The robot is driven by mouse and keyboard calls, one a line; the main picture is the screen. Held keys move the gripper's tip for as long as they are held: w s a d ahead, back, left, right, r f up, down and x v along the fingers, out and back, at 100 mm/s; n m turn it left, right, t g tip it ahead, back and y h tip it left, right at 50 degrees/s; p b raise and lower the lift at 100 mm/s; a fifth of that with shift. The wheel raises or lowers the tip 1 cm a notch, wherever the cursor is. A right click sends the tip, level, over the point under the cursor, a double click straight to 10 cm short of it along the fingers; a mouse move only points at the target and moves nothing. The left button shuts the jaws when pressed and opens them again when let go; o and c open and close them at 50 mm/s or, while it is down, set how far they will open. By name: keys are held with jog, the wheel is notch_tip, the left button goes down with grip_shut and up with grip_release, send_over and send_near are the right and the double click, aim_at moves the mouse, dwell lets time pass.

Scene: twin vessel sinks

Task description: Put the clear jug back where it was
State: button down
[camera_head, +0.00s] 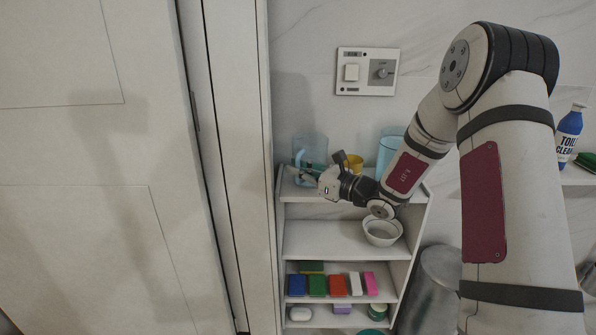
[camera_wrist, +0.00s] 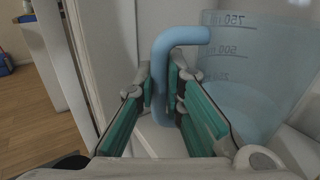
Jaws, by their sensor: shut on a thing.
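The clear jug (camera_head: 314,147) is bluish and see-through, upright at the left end of the top shelf (camera_head: 290,190). In the wrist view the jug (camera_wrist: 255,65) fills the right side, with measuring marks on its wall. My gripper (camera_head: 303,173) reaches in from the right. In the wrist view my gripper (camera_wrist: 163,92) is shut on the jug's handle, one finger on each side of it. The jug's base is partly hidden by my gripper, so I cannot tell whether it touches the shelf.
A yellow cup (camera_head: 355,161) and a blue tumbler (camera_head: 384,155) stand on the top shelf to the right. A white bowl (camera_head: 382,232) and several coloured sponges (camera_head: 317,285) are on lower shelves. A tall cabinet (camera_head: 235,160) borders the shelf's left side.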

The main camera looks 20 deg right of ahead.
jog(key=shift+f, duration=0.1)
jog(key=c, duration=1.7)
grip_release()
